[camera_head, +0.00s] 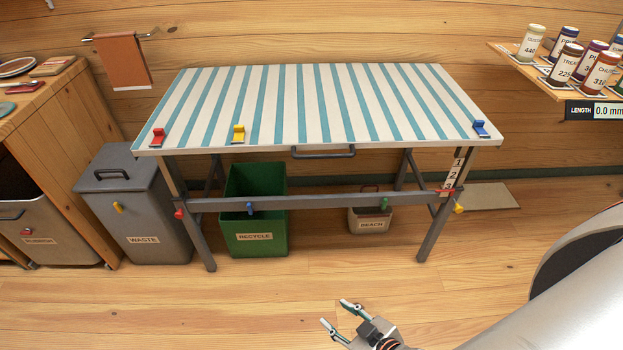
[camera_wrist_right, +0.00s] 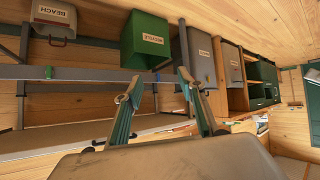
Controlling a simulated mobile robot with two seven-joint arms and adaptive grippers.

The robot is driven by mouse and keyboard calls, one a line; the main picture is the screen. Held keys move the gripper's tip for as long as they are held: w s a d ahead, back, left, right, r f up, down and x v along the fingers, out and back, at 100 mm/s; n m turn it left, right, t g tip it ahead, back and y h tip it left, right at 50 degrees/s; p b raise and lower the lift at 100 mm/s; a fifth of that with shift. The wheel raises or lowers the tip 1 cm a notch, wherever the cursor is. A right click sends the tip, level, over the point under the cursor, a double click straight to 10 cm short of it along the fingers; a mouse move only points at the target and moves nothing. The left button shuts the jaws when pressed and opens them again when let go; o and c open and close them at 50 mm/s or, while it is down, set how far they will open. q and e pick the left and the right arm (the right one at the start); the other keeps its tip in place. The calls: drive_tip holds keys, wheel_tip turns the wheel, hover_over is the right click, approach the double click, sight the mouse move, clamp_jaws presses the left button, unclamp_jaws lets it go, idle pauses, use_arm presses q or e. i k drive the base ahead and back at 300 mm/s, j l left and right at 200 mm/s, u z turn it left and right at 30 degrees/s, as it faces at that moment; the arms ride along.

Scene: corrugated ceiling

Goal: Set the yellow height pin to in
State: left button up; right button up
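A yellow pin (camera_head: 459,208) sticks out at the lower right leg of the striped folding table (camera_head: 310,100), just below a white scale marked with numbers (camera_head: 458,165). A red pin (camera_head: 179,213) is at the left leg, and blue (camera_head: 250,207) and green (camera_head: 384,204) pins are on the lower crossbar. My right gripper (camera_head: 336,313) is open and empty above the floor in front of the table, left of and apart from the yellow pin. Its open fingers also show in the right wrist view (camera_wrist_right: 158,88). My left gripper is not in view.
A green recycle bin (camera_head: 280,220) and a small beach bin (camera_head: 368,224) stand beneath the table. A grey waste bin (camera_head: 150,225) stands at left. Red, yellow and blue clips sit on the tabletop's front edge. A shelf of jars (camera_head: 555,75) is at right. The front floor is clear.

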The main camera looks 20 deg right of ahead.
sight(458, 209)
drive_tip(key=z, duration=1.9)
